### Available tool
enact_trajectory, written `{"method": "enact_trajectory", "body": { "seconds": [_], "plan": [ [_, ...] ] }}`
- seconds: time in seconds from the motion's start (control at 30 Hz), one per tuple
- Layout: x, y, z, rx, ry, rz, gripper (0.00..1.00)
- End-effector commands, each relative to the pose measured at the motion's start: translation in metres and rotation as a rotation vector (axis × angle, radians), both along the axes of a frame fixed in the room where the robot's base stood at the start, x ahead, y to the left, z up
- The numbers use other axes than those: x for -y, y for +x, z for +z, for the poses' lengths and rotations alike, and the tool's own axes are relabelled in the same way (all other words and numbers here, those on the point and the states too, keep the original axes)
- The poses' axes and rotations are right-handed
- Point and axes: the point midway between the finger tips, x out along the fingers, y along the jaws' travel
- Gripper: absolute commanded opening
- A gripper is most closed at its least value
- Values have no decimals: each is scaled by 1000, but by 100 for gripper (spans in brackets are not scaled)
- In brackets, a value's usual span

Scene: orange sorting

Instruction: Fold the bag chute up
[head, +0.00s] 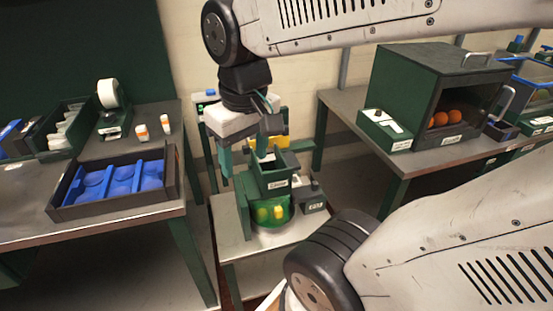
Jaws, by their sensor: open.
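A dark green chute (274,184) with a white label stands on the small metal table in the middle of the head view. It looks like the bag chute, and its upper edge is partly hidden by my gripper. A green see-through bag or net (267,212) with yellow and orange things in it is just below the chute. My gripper (244,164) hangs down above and to the left of the chute, with its teal fingers apart and nothing seen between them. The right finger is close to the chute's top; I cannot tell whether it touches.
A dark box (314,203) stands right of the chute on the small table (231,225). A green cabinet (425,80) with oranges (446,118) stands at right. My arm crosses the right side.

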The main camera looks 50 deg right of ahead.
Motion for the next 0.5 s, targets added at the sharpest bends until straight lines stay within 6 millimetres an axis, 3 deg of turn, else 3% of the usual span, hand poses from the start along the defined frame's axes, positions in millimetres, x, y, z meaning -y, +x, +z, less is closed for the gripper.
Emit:
{"method": "enact_trajectory", "body": {
  "seconds": [0.1,0.23,0.33,0.5],
  "plan": [
    [42,38,-12,-32,4,-106,59],
    [99,73,-34,-53,11,-215,59],
    [148,90,-57,-68,18,-294,59],
    [218,99,-96,-83,30,-398,59]
  ]
}}
